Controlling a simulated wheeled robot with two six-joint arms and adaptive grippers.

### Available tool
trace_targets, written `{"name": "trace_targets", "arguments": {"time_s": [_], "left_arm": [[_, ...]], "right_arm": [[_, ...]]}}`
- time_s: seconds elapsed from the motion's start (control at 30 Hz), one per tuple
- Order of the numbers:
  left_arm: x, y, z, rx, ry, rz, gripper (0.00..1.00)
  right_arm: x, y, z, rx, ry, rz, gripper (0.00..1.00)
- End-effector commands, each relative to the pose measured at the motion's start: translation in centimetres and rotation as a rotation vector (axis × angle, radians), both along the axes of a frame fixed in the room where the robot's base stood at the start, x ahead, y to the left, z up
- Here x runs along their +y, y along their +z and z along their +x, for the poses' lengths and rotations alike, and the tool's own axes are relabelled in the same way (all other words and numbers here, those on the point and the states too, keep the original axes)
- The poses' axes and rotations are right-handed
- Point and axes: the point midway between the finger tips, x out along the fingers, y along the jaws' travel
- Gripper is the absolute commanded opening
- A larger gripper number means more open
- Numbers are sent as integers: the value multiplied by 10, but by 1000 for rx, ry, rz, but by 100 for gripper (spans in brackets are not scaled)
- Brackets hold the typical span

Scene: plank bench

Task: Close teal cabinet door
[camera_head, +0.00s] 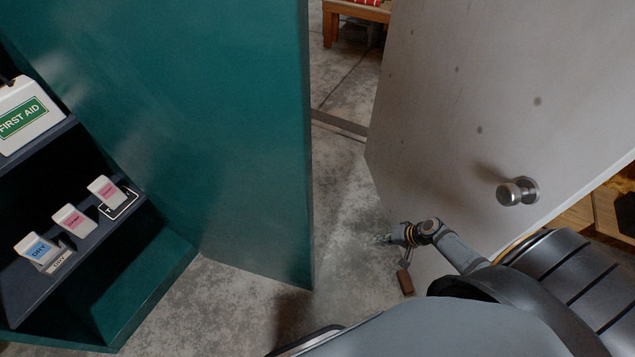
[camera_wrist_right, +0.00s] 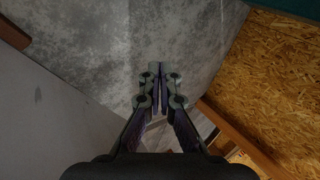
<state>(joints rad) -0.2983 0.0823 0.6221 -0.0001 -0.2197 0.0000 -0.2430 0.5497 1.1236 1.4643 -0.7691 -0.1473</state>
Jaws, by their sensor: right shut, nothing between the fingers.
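The teal cabinet door (camera_head: 262,120) stands wide open in the head view, swung out from the cabinet on the left. The cabinet (camera_head: 150,285) shows its dark shelves and teal inner wall. My right gripper (camera_head: 382,238) is to the right of the door's free edge, apart from it, low in front of a grey door. In the right wrist view its fingers (camera_wrist_right: 161,68) are together and empty, over the concrete floor. A teal strip (camera_wrist_right: 295,8) shows at that view's top right corner; I cannot tell what it belongs to. My left gripper is not in view.
A grey door (camera_head: 450,110) with a round metal knob (camera_head: 518,191) stands at the right, close to my right arm. A first aid box (camera_head: 22,115) and several small boxes (camera_head: 72,220) sit on the shelves. Bare concrete floor (camera_head: 345,190) lies between the two doors.

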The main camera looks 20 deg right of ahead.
Motion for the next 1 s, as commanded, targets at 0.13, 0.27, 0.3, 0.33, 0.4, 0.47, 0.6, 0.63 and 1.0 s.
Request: {"name": "trace_targets", "arguments": {"time_s": [0.13, 0.27, 0.3, 0.33, 0.4, 0.47, 0.6, 0.63, 1.0], "left_arm": [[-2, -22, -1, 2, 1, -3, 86], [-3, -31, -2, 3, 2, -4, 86], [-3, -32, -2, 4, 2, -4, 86], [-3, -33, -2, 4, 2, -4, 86], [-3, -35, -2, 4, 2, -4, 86], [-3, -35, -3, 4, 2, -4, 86], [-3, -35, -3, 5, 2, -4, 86], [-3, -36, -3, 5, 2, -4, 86], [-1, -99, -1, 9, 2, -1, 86]], "right_arm": [[29, 123, 75, -205, 66, 348, 0], [59, 230, 97, -343, 175, 622, 0], [65, 256, 98, -373, 205, 687, 0], [69, 272, 98, -391, 224, 727, 0], [75, 300, 97, -422, 258, 798, 0], [78, 314, 97, -438, 275, 834, 0], [79, 322, 96, -445, 280, 854, 0], [80, 321, 97, -445, 280, 854, 0], [134, 311, 123, -449, 283, 852, 0]]}}
